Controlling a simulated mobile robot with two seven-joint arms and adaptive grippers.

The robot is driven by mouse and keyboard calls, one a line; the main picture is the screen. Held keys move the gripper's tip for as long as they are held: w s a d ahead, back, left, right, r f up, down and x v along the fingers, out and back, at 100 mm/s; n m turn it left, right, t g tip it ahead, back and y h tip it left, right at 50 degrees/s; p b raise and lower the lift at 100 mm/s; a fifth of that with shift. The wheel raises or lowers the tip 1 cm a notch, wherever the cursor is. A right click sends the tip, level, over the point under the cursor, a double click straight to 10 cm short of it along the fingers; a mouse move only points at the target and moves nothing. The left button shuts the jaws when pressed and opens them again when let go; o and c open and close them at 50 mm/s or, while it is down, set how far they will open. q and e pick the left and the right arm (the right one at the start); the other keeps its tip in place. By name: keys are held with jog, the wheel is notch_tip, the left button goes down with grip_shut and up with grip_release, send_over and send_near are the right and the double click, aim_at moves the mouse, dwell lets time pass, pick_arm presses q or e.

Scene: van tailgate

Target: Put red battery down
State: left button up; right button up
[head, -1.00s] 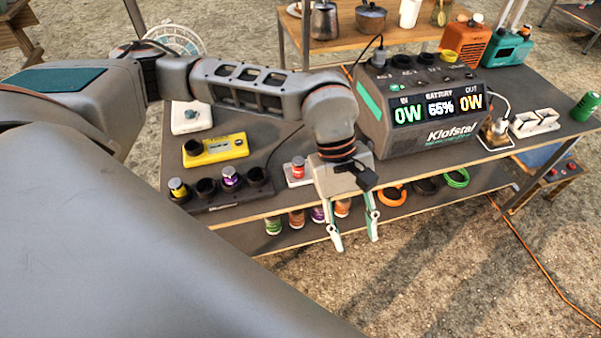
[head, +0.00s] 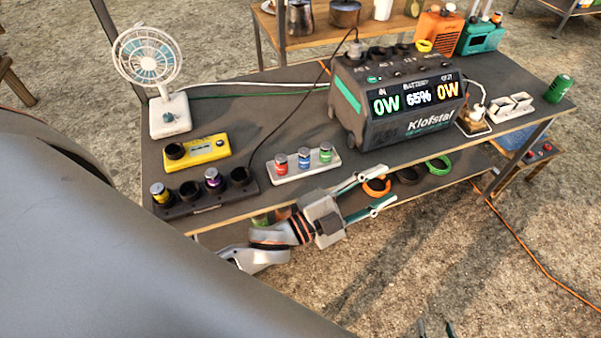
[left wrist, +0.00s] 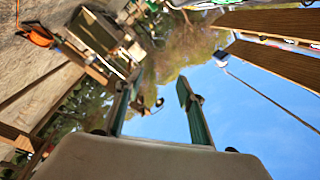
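The red battery (head: 281,164) stands upright in the white tray (head: 306,172) at the table's front edge, left of the blue battery (head: 304,158) and the green battery (head: 326,153). My left gripper (head: 388,184) is open and empty, in front of the table edge and right of the tray, pointing right, clear of the red battery. The left wrist view shows its two fingers (left wrist: 160,82) apart with nothing between them. Only the dark fingertips of my right gripper (head: 436,328) show at the bottom edge; they are apart with nothing visible between them.
A black holder (head: 206,202) with a yellow-banded and a purple battery, a yellow meter (head: 197,152) and a fan (head: 151,80) stand on the left. The Klofstal power station (head: 395,100) stands right of the tray. Cable coils (head: 438,165) lie on the lower shelf.

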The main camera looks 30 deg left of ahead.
pick_arm(q)
jog(key=s+a+f+n+g+y, duration=0.1)
jog(key=s+a+f+n, duration=0.3)
jog(key=f, duration=0.4)
jog(key=s+a+f+n+g+y, duration=0.2)
jog(key=s+a+f+n+y, duration=0.2)
jog(key=f, duration=0.4)
jog(key=s+a+f+n+g+y, duration=0.2)
jog(key=s+a+f+n, duration=0.3)
jog(key=f, duration=0.4)
jog(key=shift+s+a+y, duration=0.45)
jog(key=shift+a+y, duration=0.15)
jog(key=shift+a, duration=0.05)
